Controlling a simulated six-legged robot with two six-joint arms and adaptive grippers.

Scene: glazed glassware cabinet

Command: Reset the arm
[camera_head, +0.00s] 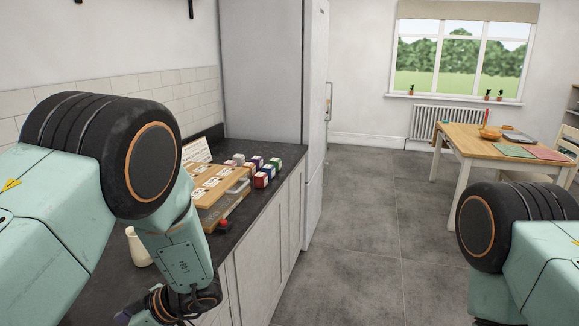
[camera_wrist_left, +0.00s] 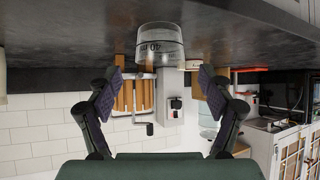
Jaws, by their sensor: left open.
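My left arm (camera_head: 165,230) comes in from the left in the head view and bends down over the dark counter. Its gripper is mostly cut off at the bottom edge there. In the left wrist view my left gripper (camera_wrist_left: 161,88) is open, its two dark fingers apart with purple pads and nothing between them touching. That view is upside down. A clear glass vessel (camera_wrist_left: 160,45) with dark markings stands on the counter beyond the fingertips, apart from them. My right arm (camera_head: 515,240) shows at the lower right in the head view; its gripper is out of view.
On the counter (camera_head: 95,295) stand a cream bottle (camera_head: 138,248), a wooden-topped box (camera_head: 213,187) and several coloured cubes (camera_head: 262,180). A tall white fridge (camera_head: 313,110) stands beyond. The grey floor (camera_head: 365,240) is open up to a wooden table (camera_head: 470,137). A sink (camera_wrist_left: 270,124) shows in the wrist view.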

